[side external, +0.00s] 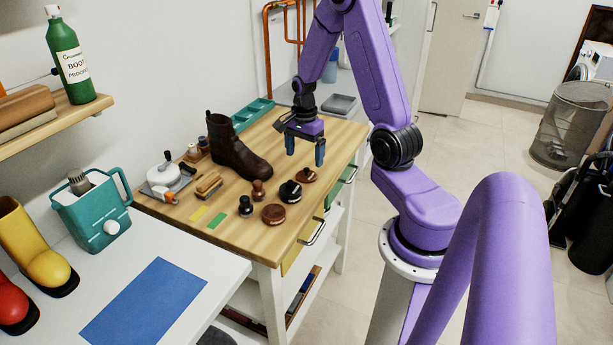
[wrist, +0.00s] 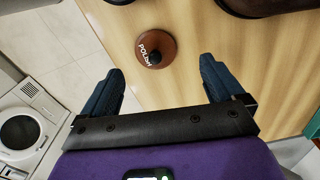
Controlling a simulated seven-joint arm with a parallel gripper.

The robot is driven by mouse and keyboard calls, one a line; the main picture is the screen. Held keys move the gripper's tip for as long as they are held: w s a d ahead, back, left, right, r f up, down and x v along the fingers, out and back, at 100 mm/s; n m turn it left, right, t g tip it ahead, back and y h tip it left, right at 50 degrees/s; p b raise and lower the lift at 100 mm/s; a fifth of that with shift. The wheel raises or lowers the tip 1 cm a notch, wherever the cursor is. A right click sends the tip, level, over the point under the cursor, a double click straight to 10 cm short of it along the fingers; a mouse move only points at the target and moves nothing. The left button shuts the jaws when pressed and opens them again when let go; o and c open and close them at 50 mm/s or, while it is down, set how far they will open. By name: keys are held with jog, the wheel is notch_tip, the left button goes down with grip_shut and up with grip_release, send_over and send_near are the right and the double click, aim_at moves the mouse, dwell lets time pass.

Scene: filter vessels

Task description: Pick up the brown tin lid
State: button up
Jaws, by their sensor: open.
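A round brown tin lid (wrist: 166,42) with a dark knob and the word POLISH lies on the wooden bench, ahead of my fingertips in the wrist view. It appears to be the brown round piece (side external: 306,176) nearest my gripper in the side view. My gripper (side external: 305,152) hangs above the bench with its fingers pointing down, apart from the lid. In the wrist view my gripper (wrist: 162,76) is open, with nothing between its two blue fingers. A second brown round piece (side external: 273,214) lies near the bench's front edge.
A black round piece (side external: 290,191) sits close beside the lid, with a small brown knobbed piece (side external: 258,191) and a black one (side external: 245,207) further left. A tall brown boot (side external: 232,147) stands behind them. The bench (side external: 335,137) is clear right of my gripper.

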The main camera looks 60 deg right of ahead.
aim_at(306, 169)
jog(key=f, duration=0.4)
jog(key=shift+s+a+f, duration=0.1)
jog(key=shift+s, duration=0.25)
jog(key=shift+f, duration=0.6)
jog(key=c, duration=1.1)
